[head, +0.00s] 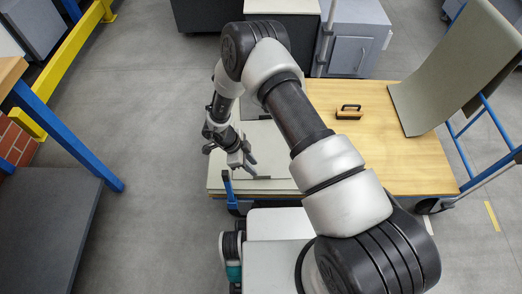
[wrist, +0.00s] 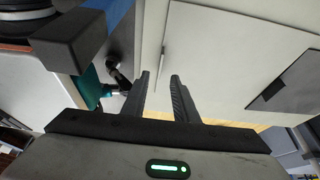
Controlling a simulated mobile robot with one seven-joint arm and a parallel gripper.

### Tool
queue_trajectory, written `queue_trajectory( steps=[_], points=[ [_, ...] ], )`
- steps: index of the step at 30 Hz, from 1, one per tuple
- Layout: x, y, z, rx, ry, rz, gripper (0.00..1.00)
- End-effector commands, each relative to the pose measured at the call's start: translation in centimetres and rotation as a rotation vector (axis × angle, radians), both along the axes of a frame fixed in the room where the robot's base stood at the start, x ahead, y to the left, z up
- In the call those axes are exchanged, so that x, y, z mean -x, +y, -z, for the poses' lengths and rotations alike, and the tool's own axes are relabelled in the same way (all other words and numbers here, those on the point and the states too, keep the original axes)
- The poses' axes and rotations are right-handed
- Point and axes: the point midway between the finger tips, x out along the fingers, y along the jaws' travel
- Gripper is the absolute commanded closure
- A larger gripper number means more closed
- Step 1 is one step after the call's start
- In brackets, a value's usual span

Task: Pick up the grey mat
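A pale grey flat mat (head: 275,160) lies on the left part of the wooden table, partly hidden behind my arm. In the wrist view a pale flat sheet (wrist: 240,50) fills the upper right, with a dark grey piece (wrist: 285,88) on it. My gripper (head: 250,168) points down over the mat's front left part, near a thin dark strip (head: 270,178). In the wrist view my gripper (wrist: 160,76) has its two fingers apart, with nothing held between them. I cannot tell whether the fingertips touch the mat.
A larger grey-green sheet (head: 455,65) stands curved at the table's right end, by a blue-framed cart (head: 478,125). A blue-legged bench (head: 65,135) stands left; open floor lies between.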

Motion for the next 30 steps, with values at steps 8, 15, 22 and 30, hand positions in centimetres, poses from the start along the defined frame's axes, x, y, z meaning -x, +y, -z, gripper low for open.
queue_trajectory(
  steps=[8, 15, 22, 30],
  points=[
    [0.0, -1.1, 2.8, 0.0, -0.001, -0.002, 0.73],
    [0.0, -2.3, 6.0, 0.001, -0.001, -0.003, 0.73],
    [-0.1, -3.1, 7.6, 0.0, -0.002, -0.002, 0.73],
    [-0.1, -3.1, 7.5, -0.001, -0.002, -0.003, 0.85]
  ],
)
